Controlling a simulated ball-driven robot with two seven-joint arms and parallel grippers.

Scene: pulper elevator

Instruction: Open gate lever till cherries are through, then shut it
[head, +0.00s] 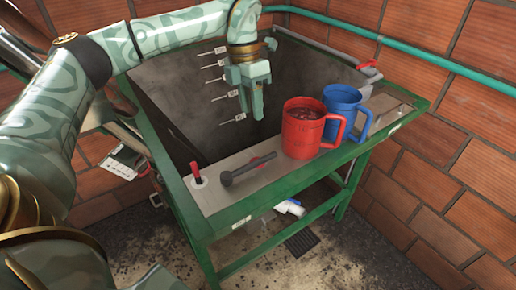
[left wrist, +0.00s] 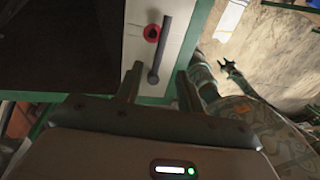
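The steel ledge (head: 215,192) on the hopper's front carries a short red-handled lever (head: 195,172) and a dark bar with a round knob (head: 248,168). Which of them is the gate lever I cannot tell for sure. My left gripper (head: 257,112) is open and empty, fingers down, over the hopper, apart from both levers. My right gripper (left wrist: 229,68) is small in the left wrist view and looks open.
A red mug (head: 300,130) with dark red contents and a blue mug (head: 343,102) stand on the ledge's right part. Another red handle (head: 368,64) is at the far right corner. A green frame (head: 270,203) edges the hopper. Brick walls (head: 440,130) stand close behind and right.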

